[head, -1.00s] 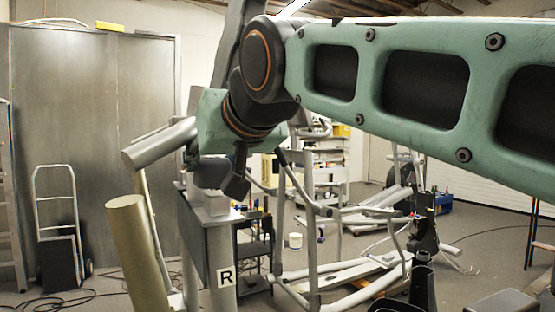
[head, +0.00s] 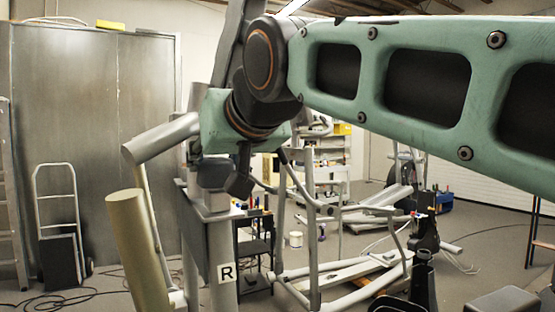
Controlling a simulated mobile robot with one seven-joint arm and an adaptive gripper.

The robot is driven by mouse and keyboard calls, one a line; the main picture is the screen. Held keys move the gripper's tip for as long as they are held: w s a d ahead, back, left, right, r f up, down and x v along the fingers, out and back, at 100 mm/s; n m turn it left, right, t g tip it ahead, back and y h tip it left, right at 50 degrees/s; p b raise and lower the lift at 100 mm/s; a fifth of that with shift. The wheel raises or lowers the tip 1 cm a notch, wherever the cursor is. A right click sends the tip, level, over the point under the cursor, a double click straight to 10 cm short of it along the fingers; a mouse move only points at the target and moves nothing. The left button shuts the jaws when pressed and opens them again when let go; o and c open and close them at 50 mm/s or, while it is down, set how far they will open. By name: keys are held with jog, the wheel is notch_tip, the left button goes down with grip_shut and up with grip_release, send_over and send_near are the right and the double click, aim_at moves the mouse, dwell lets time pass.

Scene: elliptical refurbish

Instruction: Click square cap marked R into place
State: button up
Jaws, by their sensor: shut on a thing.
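A grey square post (head: 222,250) stands left of centre, with a white label bearing a black R (head: 227,272) on its side. A pale grey square cap (head: 211,201) is at the top of the post, under my gripper (head: 224,184). My dark gripper points down below the green wrist, shut on the cap. The fingers and wrist hide much of the cap. I cannot tell whether it is fully seated or a small gap remains.
A thick beige cylinder (head: 131,245) leans at left, close to the post. The grey exercise machine frame (head: 335,270) spreads over the floor to the right. A hand truck (head: 60,230) stands by the metal cabinet (head: 90,140). My arm crosses the upper right.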

aim_at(221, 182)
jog(key=shift+f+b, duration=2.1)
jog(key=shift+f, duration=0.2)
dwell(1.4)
jog(key=o, duration=1.2)
jog(key=shift+c, duration=0.2)
jog(key=shift+v, duration=4.05)
